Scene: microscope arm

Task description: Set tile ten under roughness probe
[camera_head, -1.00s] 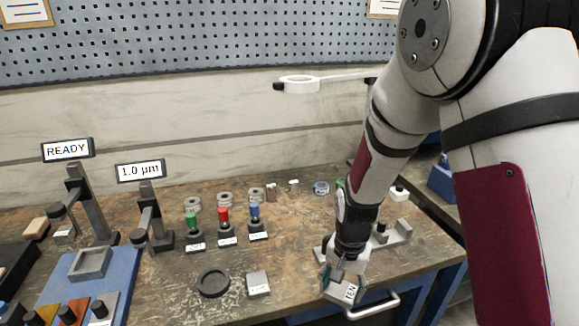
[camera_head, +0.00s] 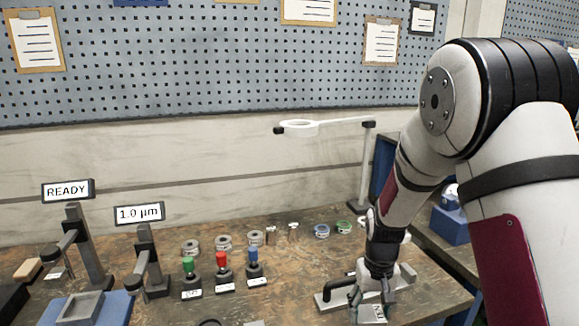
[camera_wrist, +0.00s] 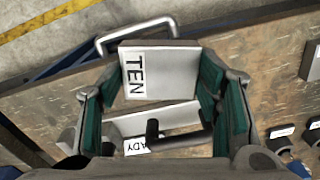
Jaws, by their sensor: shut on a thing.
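My gripper (camera_head: 370,300) is shut on the grey square tile marked TEN (camera_head: 372,313), low at the right of the bench. In the wrist view the tile (camera_wrist: 175,72) lies between the green-padded fingers (camera_wrist: 160,105), its label facing the camera. A grey fixture with a dark post (camera_head: 340,290) stands beside and partly behind my gripper. At the left, a probe stand (camera_head: 150,265) carries a display reading 1.0 µm (camera_head: 139,213). A similar stand (camera_head: 85,250) has a READY display (camera_head: 67,190). Whether the tile touches anything below is unclear.
A metal handle (camera_wrist: 137,30) juts past the bench edge.

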